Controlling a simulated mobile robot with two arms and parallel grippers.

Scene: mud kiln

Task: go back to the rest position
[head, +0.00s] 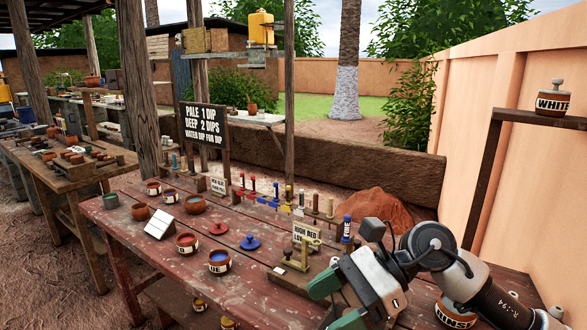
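My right gripper (334,303) reaches in from the lower right over the front of the red wooden table (135,235). Its two green-tipped fingers stand apart, with nothing seen between them. A small brass stand (296,258) and a sign reading "HIGH RED LOW" (306,236) are just beyond it. My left gripper is not in view.
Bowls of paint (219,261), a red lid (218,228), a blue lid (250,242) and a rack of coloured stamps (265,198) are on the table. A labelled pot (456,312) is beneath my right arm. A "WHITE" pot (553,102) sits on a right shelf (520,116).

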